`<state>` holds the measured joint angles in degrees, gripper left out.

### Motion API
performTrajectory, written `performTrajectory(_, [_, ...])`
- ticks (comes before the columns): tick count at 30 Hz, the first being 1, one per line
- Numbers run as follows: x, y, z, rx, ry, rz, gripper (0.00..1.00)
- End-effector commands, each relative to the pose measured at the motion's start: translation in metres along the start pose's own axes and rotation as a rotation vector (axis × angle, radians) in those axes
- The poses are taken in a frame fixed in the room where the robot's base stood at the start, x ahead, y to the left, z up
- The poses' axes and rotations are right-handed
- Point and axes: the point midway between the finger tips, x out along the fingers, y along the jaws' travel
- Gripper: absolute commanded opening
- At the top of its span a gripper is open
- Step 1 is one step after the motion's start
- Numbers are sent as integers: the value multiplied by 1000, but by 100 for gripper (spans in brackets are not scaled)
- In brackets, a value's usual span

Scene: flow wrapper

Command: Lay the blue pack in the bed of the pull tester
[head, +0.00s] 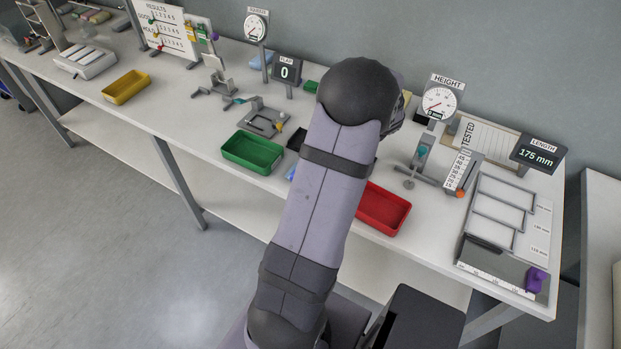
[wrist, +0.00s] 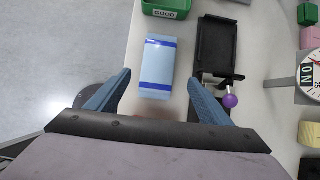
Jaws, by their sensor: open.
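The blue pack (wrist: 157,67) is light blue with darker blue bands and lies flat on the white bench in the wrist view. A sliver of blue beside my arm in the head view (head: 291,173) appears to be it. My gripper (wrist: 157,88) is open and empty, with one finger on each side of the pack's near end and a gap on both sides. A black tray-like bed (wrist: 215,45) with a purple-ball lever (wrist: 230,100) stands right of the pack; it looks like the pull tester. The bed looks empty. My arm hides the gripper in the head view.
A green bin (head: 253,152) marked GOOD lies beyond the pack. A red bin (head: 383,208) is right of my arm. A dial (wrist: 309,77) on a grey post stands right of the black bed. The bench edge is close on the pack's left.

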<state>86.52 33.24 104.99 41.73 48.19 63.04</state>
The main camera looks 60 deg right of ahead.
Motion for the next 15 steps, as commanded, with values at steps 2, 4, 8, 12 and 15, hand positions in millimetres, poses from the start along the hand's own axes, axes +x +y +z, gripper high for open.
performTrajectory(2, [0,-2,-1,10,-2,-3,73])
performTrajectory(4, [1,-1,-1,9,-2,-2,73])
performTrajectory(8, [11,0,0,6,-2,2,73])
performTrajectory(12, [20,0,0,6,-2,1,73])
performTrajectory(15, [21,0,0,5,-1,-1,73])
